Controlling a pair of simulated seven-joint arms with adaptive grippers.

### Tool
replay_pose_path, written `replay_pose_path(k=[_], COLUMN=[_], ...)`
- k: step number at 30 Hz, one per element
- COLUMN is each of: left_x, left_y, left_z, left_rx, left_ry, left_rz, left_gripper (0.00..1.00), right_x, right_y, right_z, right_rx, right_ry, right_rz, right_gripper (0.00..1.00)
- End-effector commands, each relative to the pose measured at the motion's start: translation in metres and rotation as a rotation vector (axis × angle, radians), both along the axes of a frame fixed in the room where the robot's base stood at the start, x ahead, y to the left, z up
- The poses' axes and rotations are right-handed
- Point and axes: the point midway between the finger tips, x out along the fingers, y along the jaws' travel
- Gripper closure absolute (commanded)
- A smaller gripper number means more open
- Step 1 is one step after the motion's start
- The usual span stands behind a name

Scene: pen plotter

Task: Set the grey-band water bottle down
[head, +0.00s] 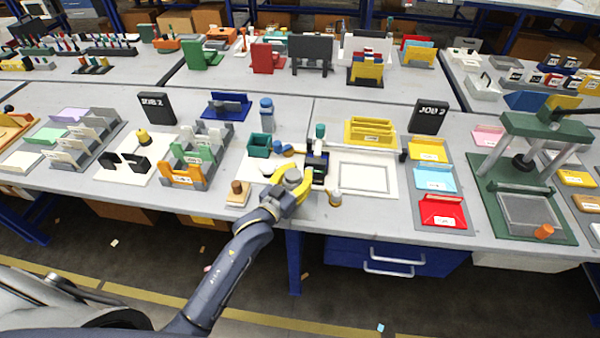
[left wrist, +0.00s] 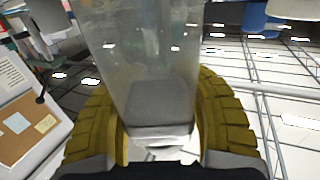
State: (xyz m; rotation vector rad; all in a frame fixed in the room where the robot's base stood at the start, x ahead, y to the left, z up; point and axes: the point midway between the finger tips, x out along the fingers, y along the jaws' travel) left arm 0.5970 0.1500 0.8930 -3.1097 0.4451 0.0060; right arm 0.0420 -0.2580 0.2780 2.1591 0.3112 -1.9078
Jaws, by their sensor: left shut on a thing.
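My left gripper (head: 289,186) is over the front edge of the bench, its yellow fingers shut around a bottle. In the head view only the bottle's round grey top (head: 293,175) shows above the fingers. The left wrist view shows the clear, see-through bottle (left wrist: 140,65) between the two yellow fingers of my left gripper (left wrist: 160,128), with a grey part low between them. The fingers hide some of the bottle's sides. I cannot tell whether its base touches anything. My right gripper is not in view.
A wooden block (head: 238,193) is to the left, and a small white-and-tan piece (head: 335,198) to the right.

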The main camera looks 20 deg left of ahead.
Motion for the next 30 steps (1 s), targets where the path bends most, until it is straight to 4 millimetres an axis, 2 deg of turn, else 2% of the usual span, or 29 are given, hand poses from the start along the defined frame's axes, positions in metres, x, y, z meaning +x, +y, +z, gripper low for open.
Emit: replay_pose_path(k=[5,6,13,23,26,30], left_x=[0.000,0.000,0.000,0.000,-0.008,-0.029], left_y=[0.000,0.000,0.000,0.000,0.003,0.009], left_z=[-0.003,-0.003,-0.003,0.000,0.000,-0.001], left_rx=[0.000,0.000,0.000,0.001,0.001,0.002], left_ry=[0.000,-0.001,0.000,-0.001,0.001,0.002], left_rz=[0.000,0.000,0.000,0.000,0.000,0.000], left_gripper=[0.99,0.72,0.45,0.44,0.44,0.44], right_x=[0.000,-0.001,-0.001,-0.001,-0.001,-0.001], right_y=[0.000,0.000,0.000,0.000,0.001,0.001], right_z=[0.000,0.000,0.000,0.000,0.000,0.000], right_rx=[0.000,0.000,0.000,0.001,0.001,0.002], right_ry=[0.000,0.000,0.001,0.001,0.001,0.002], right_rz=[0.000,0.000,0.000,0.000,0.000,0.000], right_gripper=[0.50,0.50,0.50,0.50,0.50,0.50])
